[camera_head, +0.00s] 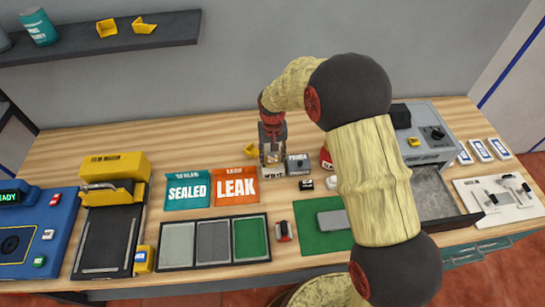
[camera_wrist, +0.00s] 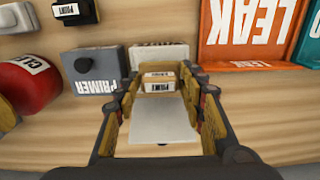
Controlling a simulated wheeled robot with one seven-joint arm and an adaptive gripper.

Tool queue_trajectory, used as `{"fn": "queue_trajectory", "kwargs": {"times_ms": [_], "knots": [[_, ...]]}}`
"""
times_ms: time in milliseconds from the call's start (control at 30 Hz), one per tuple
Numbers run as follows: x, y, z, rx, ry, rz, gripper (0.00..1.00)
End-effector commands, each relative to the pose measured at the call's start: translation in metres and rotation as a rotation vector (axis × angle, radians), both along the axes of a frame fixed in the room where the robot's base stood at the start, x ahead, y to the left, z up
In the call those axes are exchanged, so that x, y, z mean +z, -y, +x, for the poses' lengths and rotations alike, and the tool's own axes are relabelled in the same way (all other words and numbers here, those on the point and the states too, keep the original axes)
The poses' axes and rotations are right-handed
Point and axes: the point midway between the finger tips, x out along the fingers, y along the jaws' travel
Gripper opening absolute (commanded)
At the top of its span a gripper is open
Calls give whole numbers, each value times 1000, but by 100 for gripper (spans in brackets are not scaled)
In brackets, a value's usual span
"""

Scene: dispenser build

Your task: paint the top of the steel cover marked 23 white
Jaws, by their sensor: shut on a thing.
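My gripper (camera_head: 272,148) points down at the back middle of the bench, beside the grey PRIMER box (camera_head: 298,164). In the wrist view my gripper (camera_wrist: 160,95) is shut on a small block (camera_wrist: 158,82) with a white label; the lettering looks like PAINT but is blurred. A pale flat surface (camera_wrist: 160,122) shows between the fingers, nearer the camera. A whitish box (camera_wrist: 158,54) stands just behind, next to the PRIMER box (camera_wrist: 97,75). A grey plate (camera_head: 333,220) lies on a green mat (camera_head: 310,240); I cannot read any 23 on it.
A teal SEALED tray (camera_head: 187,205) and an orange LEAK tray (camera_head: 237,199) lie left of my gripper. A three-part tray (camera_head: 212,265) is in front. A red round thing (camera_wrist: 30,86) and small labelled blocks stand near the PRIMER box. My arm hides part of the bench's right.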

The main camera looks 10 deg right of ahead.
Motion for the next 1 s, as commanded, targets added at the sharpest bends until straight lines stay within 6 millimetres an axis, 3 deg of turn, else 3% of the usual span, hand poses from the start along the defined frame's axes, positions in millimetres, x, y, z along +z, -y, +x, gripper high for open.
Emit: {"fn": "queue_trajectory", "kwargs": {"times_ms": [1000], "knots": [[-9,0,0,0,0,0,21]]}}
